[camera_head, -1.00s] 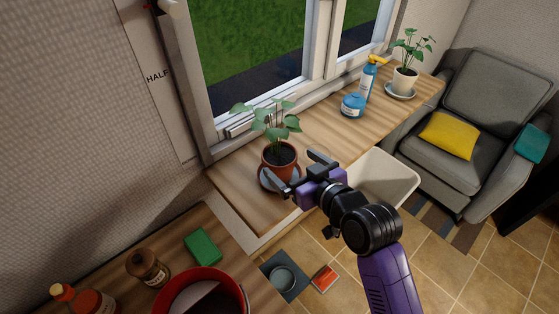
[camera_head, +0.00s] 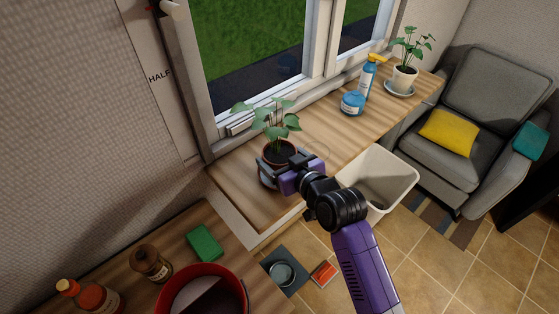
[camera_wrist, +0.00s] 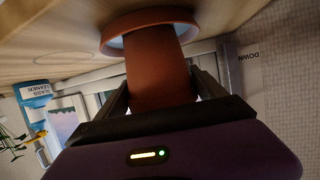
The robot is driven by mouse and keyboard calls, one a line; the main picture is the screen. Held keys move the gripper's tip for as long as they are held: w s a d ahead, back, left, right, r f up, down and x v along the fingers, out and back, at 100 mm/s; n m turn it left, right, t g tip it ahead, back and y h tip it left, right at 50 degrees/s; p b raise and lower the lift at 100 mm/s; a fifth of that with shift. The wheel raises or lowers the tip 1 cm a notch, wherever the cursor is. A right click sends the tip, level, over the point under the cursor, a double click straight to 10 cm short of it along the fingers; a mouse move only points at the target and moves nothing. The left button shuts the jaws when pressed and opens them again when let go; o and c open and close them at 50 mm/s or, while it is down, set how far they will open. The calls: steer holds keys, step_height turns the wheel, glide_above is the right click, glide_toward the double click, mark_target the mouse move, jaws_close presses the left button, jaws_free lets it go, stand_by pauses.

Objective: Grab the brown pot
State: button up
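In the wrist view the pot (camera_wrist: 158,62) fills the space between my two fingers (camera_wrist: 160,84), and the picture is upside down. The fingers look spread around the pot with narrow gaps; firm contact is not visible. My gripper hides part of the pot's front in the head view.
A white bin (camera_head: 405,182) stands on the floor right of my arm. A green sponge (camera_head: 205,243), bottles and a red bucket (camera_head: 240,290) are at the lower left. A blue spray bottle (camera_head: 368,78) and a white-potted plant (camera_head: 404,76) stand farther along the counter.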

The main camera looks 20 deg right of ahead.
steer(key=c, duration=1.4)
steer(key=shift+r, duration=0.1)
steer(key=shift+c, duration=0.2)
steer(key=shift+r, duration=0.1)
